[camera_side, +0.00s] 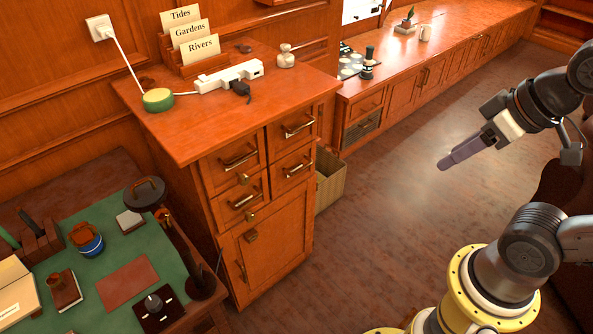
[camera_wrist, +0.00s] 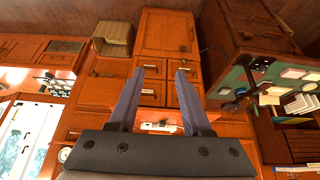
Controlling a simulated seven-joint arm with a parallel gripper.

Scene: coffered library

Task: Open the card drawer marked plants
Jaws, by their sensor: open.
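The wooden cabinet (camera_side: 170,122) has several small drawers with metal bar handles above a door. The upper left drawer (camera_side: 224,171), upper right drawer (camera_side: 279,144), lower left drawer (camera_side: 226,206) and lower right drawer (camera_side: 281,185) all look closed. I cannot read any mark on them, so I cannot tell which is plants. My gripper (camera_side: 446,164) is in the air over the floor, right of the cabinet and well apart from it. In the wrist view my gripper (camera_wrist: 156,82) is open and empty, its fingers pointing toward the cabinet drawers, which show upside down.
A bin (camera_side: 330,180) stands beside the cabinet. A cluttered desk (camera_side: 75,262) is at left. The floor (camera_side: 385,200) before the cabinet is clear.

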